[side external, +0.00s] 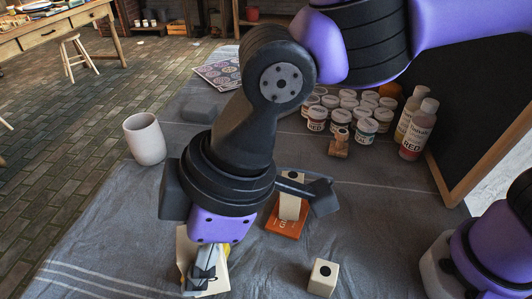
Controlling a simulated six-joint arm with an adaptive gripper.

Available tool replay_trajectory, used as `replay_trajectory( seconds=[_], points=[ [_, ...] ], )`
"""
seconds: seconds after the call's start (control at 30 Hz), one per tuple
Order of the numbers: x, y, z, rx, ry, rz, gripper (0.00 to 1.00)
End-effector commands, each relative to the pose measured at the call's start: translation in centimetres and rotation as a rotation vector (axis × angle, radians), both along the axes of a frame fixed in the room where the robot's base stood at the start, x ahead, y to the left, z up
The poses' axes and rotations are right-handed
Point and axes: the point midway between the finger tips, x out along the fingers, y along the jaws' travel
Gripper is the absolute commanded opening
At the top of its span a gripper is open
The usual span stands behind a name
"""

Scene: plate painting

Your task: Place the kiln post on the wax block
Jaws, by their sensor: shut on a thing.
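My gripper (203,272) points down at the lower middle of the cloth. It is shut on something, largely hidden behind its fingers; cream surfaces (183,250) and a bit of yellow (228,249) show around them. I cannot tell which of these is held. A tall cream post (290,207) with a dark hole in its top stands upright on a flat orange-red piece with pale lettering (286,229), right of my gripper. A short cream block (323,278) with a dark hole stands farther right, apart from the gripper. I cannot tell for sure which piece is the wax block.
A white cup (145,138) stands at the left of the cloth. Several paint jars (340,118), a small wooden piece (339,143) and bottles (415,130) stand at the back right, before a dark board (478,110). The left front cloth is clear.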

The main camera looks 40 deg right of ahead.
Motion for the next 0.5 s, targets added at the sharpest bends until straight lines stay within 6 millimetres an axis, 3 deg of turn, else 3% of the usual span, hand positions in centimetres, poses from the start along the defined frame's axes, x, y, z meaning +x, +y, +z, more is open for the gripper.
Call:
replay_trajectory(
  seconds=[0.1,0.23,0.5],
  points=[
    [3.2,-0.7,-2.0,-0.002,0.003,-0.007,0.0],
    [5.7,-1.0,-3.4,-0.001,0.001,-0.004,0.0],
    [7.0,-1.3,-5.7,-0.001,0.002,0.0,0.0]
  ],
)
